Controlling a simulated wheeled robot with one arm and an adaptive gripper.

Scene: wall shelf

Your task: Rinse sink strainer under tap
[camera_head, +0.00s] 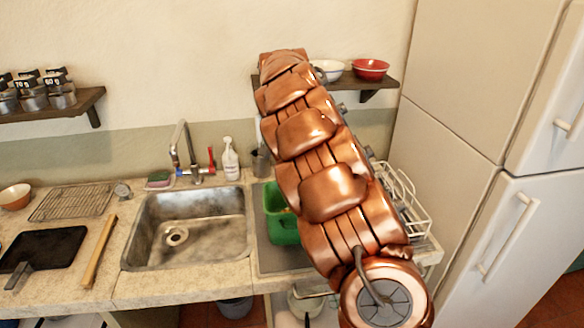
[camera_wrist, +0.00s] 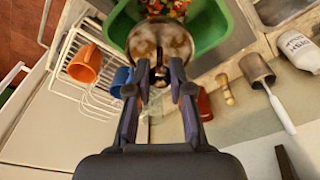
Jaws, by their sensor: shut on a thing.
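In the wrist view, my gripper (camera_wrist: 157,88) is shut on the stem of a round metal sink strainer (camera_wrist: 180,42) with brown residue in it. The strainer overlaps a green tub (camera_wrist: 215,28) holding colourful scraps; its height over the tub is unclear. In the head view, my arm hides the gripper and strainer. The green tub (camera_head: 284,230) shows partly beside my arm, right of the sink. The metal sink (camera_head: 215,225) has an open drain at its left. The tap (camera_head: 182,145) stands behind it, with a red lever (camera_head: 211,157). No water stream is visible.
A soap bottle (camera_head: 230,160) stands behind the sink. A white dish rack (camera_head: 405,200) is right of my arm; an orange mug (camera_wrist: 85,63) and blue cup (camera_wrist: 122,80) show there. A wire rack (camera_head: 72,202), pan (camera_head: 45,247) and wooden bar (camera_head: 100,252) lie left.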

